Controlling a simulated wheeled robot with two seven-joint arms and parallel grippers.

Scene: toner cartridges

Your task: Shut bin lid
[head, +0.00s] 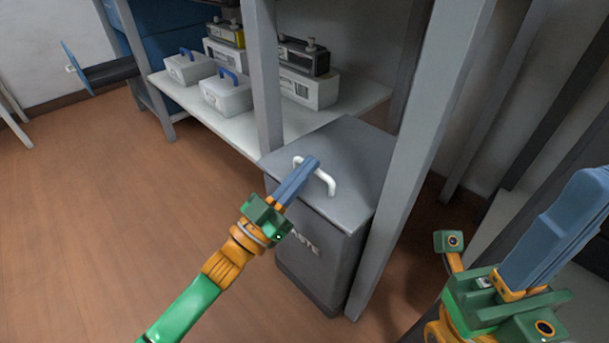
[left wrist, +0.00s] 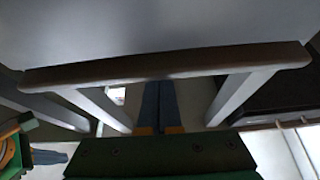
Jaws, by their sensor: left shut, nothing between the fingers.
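The dark grey waste bin (head: 318,262) stands on the floor under the shelf's end, with partly covered lettering on its front. Its grey lid (head: 345,150) lies over the top and looks flat, with no clear gap at the rim. A white handle (head: 330,186) is on the lid. My left gripper (head: 312,163) is shut and empty; its blue fingers overlap the handle in the head view, and I cannot tell if they touch. The left fingers also show in the left wrist view (left wrist: 158,88). My right gripper (head: 592,190) is at the lower right, its fingers looking together, clear of the bin.
Grey posts (head: 418,150) rise close beside the bin. A low shelf (head: 215,118) behind it holds light boxes with blue handles (head: 228,92) and black-topped cartridges (head: 303,57). The brown floor (head: 90,210) at left is clear. A pale surface fills the left wrist view's top.

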